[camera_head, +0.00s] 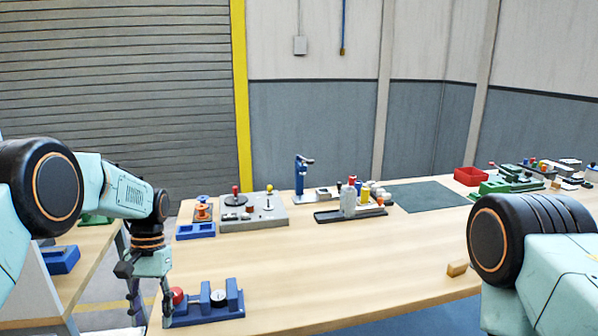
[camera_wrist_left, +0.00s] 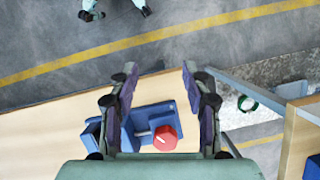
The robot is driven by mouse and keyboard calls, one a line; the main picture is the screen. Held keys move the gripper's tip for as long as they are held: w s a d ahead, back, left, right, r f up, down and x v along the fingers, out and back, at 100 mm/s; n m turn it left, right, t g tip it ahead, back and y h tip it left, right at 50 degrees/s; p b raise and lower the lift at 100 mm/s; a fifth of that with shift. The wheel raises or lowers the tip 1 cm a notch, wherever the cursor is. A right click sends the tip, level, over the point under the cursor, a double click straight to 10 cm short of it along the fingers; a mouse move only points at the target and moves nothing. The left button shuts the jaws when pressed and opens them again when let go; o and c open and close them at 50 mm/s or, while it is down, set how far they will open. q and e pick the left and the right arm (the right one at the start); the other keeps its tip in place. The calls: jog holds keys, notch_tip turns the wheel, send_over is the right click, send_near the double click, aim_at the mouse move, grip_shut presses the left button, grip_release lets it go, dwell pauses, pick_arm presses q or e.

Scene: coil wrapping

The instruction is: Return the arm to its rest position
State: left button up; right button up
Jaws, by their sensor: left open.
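My left arm (camera_head: 125,190) comes in from the left in the head view and bends down at the wrist. My left gripper (camera_head: 150,300) is open and points down by the table's near left corner. In the left wrist view its fingers (camera_wrist_left: 160,72) are spread with nothing held between them. A blue fixture with a red knob (camera_head: 207,305) lies just right of the gripper. The fixture also shows between and beyond the fingers in the left wrist view (camera_wrist_left: 145,118); contact cannot be told. My right arm (camera_head: 540,255) shows at the right; its gripper is out of view.
The wooden table (camera_head: 340,265) has clear room in the middle. A grey plate with discs (camera_head: 265,222), an orange spool (camera_head: 202,212), a blue press (camera_head: 300,175) and a dark green mat (camera_head: 430,196) stand along its back. A small wooden block (camera_head: 457,268) lies near the front right.

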pick_arm(q)
jog(key=s+d+f+t+b, duration=0.15)
jog(key=s+f, duration=0.25)
jog(key=f, duration=0.4)
jog(key=s+d+f+b, duration=0.25)
jog(key=s+f, duration=0.25)
jog(key=f, duration=0.4)
jog(key=s+d+f+b, duration=0.15)
jog(key=s+f, duration=0.25)
jog(key=f, duration=0.4)
jog(key=s+d+f+t+b, duration=0.1)
jog(key=s+f+b, duration=0.2)
jog(key=s, duration=0.8)
jog(key=s+f+t+b, duration=0.1)
jog(key=s+f+b, duration=0.2)
jog(key=s, duration=0.8)
jog(key=shift+s+d+f+b, duration=0.15)
jog(key=shift+d+f+b, duration=0.15)
jog(key=shift+b, duration=0.4)
jog(key=shift+t, duration=0.25)
